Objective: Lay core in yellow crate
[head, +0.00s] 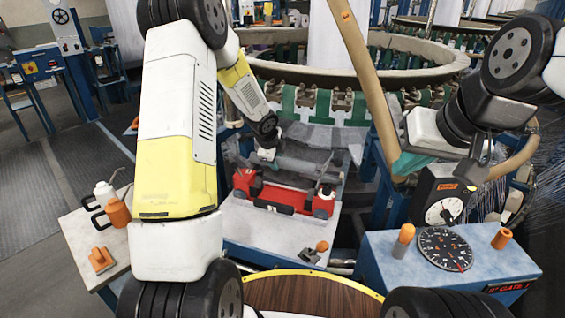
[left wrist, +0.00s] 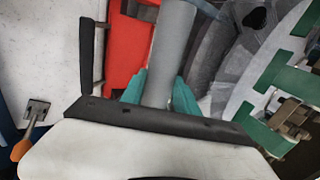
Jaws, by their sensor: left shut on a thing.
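My left gripper (head: 267,154) is beyond the red device, above the grey cloth area in front of the loom. In the left wrist view its teal fingers (left wrist: 160,92) are shut on a plain grey tube, the core (left wrist: 167,50), which runs up and away between them. In the head view the core is hard to tell from the grey cloth behind it. My right gripper (head: 404,164), with teal fingertips, is at the right beside a tan curved bar; its opening cannot be made out. I see no yellow crate in either view.
A red device (head: 275,194) lies on a pale table (head: 255,228), with an orange-handled tool (head: 318,248) near its front. The circular loom (head: 340,75) stands behind. A blue dial box (head: 400,265) is at the right; a side table (head: 75,230) with bottles is at the left.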

